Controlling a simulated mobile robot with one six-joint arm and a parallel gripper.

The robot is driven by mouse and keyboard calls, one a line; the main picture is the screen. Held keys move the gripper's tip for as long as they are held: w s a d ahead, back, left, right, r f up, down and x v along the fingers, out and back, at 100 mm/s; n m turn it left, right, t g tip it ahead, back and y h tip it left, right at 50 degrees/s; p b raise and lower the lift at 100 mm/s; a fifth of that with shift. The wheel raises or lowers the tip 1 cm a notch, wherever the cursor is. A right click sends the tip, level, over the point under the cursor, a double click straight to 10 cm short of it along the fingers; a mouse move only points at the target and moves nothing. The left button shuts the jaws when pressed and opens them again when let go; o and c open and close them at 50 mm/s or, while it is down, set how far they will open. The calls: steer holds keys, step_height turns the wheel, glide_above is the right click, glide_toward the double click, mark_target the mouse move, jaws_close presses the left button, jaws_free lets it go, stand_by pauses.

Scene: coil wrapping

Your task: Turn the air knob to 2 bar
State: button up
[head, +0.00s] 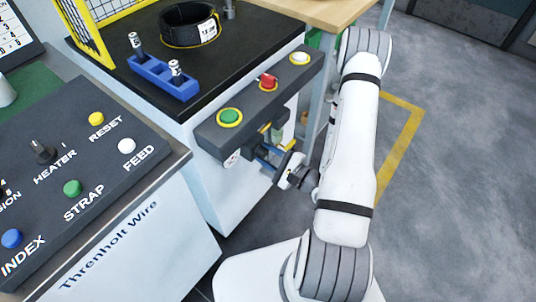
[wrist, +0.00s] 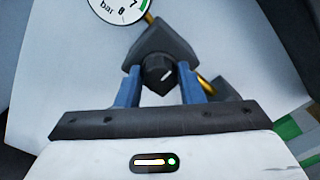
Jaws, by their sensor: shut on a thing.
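In the head view my gripper (head: 266,158) reaches under the button box, and the knob is hard to make out there. The pressure gauge (wrist: 121,6) is cut off by the top edge of the wrist view; its needle cannot be read. It is small in the head view (head: 231,161).
The button box (head: 258,103) with green, red and white buttons overhangs my gripper. A brass-coloured pipe (wrist: 206,82) runs behind the regulator. A control panel (head: 100,150) stands at left. A black coil (head: 187,26) lies on the bench. Open floor lies right of my arm.

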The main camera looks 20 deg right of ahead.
steer(key=o, duration=0.9)
steer(key=shift+v, duration=3.85)
steer(key=shift+r, duration=0.1)
steer(key=s+a+r+n+g+y+p, duration=0.1)
steer(key=s+a+r+n+g+p, duration=0.15)
steer(key=r+n+g, duration=0.35)
steer(key=s+a+r+n+g+p, duration=0.25)
steer(key=a+r+g+p, duration=0.2)
steer(key=r, duration=0.35)
steer(key=s+a+r+n+g+y+p, duration=0.1)
steer(key=s+a+r+n+g+p, duration=0.15)
steer(key=r+n+g, duration=0.4)
steer(key=d+r+n+t+h+p, duration=0.1)
steer(key=r+h+p, duration=0.1)
steer(key=r+h, duration=0.2)
steer(key=d+r+n+t+h+p, duration=0.2)
steer(key=r+h+p, duration=0.1)
steer(key=r, duration=0.7)
steer(key=d+r+n+t+h+p, duration=0.1)
steer(key=d+r+t+h+p, duration=0.1)
steer(key=r+h, duration=0.3)
steer(key=shift+w+d+r+n+h+p, duration=0.15)
steer(key=shift+r+p, duration=0.2)
steer(key=shift+r, duration=0.25)
steer(key=shift+w+a+r+n+h+p, duration=0.15)
steer(key=shift+r+p, duration=0.2)
steer(key=shift+r, duration=0.2)
